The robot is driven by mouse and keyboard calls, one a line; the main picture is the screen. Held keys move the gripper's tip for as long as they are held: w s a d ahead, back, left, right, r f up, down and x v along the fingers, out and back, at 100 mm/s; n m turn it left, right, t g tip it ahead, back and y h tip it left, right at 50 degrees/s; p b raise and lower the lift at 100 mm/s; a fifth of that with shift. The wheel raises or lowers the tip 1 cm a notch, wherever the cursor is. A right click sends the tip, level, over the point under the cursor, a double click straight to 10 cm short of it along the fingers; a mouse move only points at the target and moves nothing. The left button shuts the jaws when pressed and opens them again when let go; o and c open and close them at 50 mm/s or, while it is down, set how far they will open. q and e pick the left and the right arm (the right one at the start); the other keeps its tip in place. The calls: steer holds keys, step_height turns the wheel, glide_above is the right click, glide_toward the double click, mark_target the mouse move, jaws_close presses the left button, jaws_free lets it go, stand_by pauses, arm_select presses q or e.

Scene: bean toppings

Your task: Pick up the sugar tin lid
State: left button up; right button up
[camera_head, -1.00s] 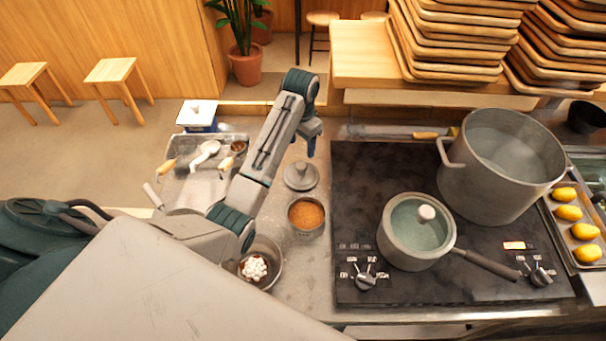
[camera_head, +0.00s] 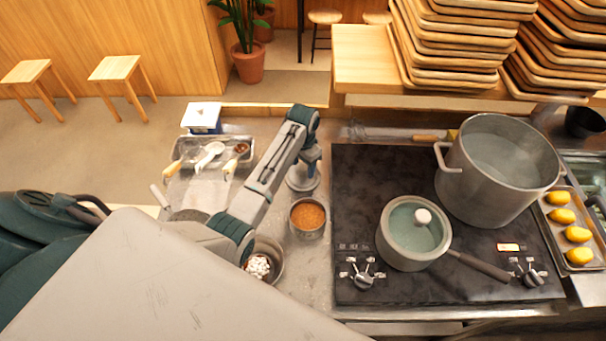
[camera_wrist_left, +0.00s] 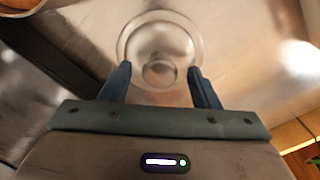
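The sugar tin lid (camera_head: 298,185), a round metal disc with a knob, lies on the steel counter behind the open tin of orange-brown sugar (camera_head: 307,216). My left gripper (camera_head: 311,168) points down over the lid and partly hides it in the head view. In the left wrist view the lid (camera_wrist_left: 160,32) is in front of the fingers. My left gripper (camera_wrist_left: 159,70) is open there, with its blue fingers apart on either side of the lid's knob (camera_wrist_left: 160,73). I cannot tell whether they touch it. My right gripper is not in view.
The black cooktop (camera_head: 360,215) lies right of the lid, with a lidded saucepan (camera_head: 405,250) and a large pot (camera_head: 490,185). A utensil tray (camera_head: 187,152) is to the left. A bowl with white pieces (camera_head: 277,258) stands near my left arm.

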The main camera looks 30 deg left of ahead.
arm_select(q)
jaws_close()
